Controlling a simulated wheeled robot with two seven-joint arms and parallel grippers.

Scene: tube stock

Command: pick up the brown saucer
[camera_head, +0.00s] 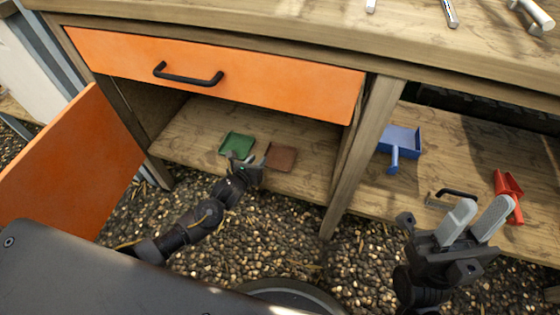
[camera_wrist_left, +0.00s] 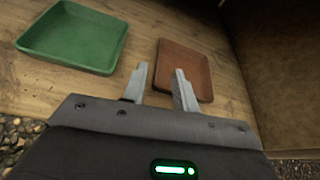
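The brown saucer (camera_head: 281,157) is a shallow square dish on the wooden shelf under the orange drawer. In the left wrist view the brown saucer (camera_wrist_left: 186,62) lies just beyond my left gripper's fingertips, nearer the right finger. My left gripper (camera_head: 250,166) is at the shelf's front edge, in front of the saucers. In the left wrist view its two fingers (camera_wrist_left: 160,80) are apart with nothing between them. My right gripper (camera_head: 473,222) is raised at the lower right, fingers apart and empty.
A green square saucer (camera_head: 238,144) lies left of the brown one. An orange drawer (camera_head: 220,75) is above and an open orange door (camera_head: 70,160) stands at left. A wooden post (camera_head: 365,150) divides off the right bay, with a blue dustpan (camera_head: 400,140) and red scoop (camera_head: 509,192).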

